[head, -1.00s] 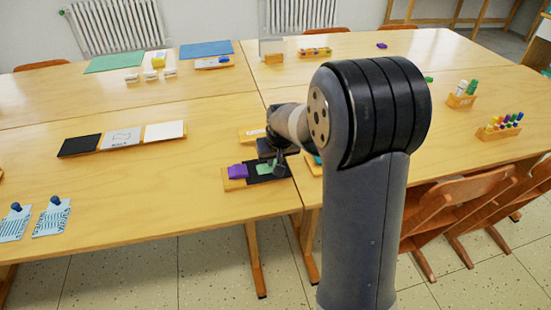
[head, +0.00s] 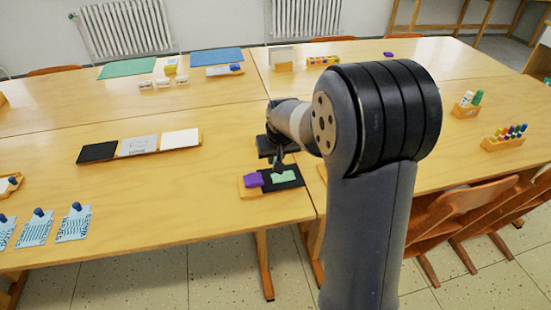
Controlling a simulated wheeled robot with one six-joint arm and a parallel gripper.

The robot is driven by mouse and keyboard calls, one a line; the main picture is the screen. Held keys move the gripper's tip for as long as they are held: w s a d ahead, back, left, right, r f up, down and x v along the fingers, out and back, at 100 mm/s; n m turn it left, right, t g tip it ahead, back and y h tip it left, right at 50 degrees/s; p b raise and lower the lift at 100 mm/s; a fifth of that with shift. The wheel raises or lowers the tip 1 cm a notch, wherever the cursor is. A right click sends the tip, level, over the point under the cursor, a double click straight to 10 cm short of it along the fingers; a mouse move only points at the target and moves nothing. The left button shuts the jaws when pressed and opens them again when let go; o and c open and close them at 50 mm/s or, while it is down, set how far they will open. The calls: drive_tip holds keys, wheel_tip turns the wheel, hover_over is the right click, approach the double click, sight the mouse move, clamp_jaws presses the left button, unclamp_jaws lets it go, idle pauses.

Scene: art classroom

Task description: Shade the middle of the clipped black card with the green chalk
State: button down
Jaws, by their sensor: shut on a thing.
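The black card (head: 297,184) lies on a small wooden board (head: 249,193) near the front edge of the table. A purple clip (head: 252,180) sits at its left end. A light green patch (head: 284,176) shows on the middle of the card. My gripper (head: 278,166) is shut, pointing down at the far edge of the green patch. The green chalk in its jaws is too small and dark to make out. I cannot tell whether its tip touches the card.
A tray with black, grey and white panels (head: 140,147) lies to the left. Blue printed cards with dark blue knobs (head: 75,222) lie front left. A rack of coloured pens (head: 503,141) stands at right. The table between is clear.

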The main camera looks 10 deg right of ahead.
drive_tip(key=shift+r+p, duration=0.75)
drive_tip(key=shift+r, duration=0.55)
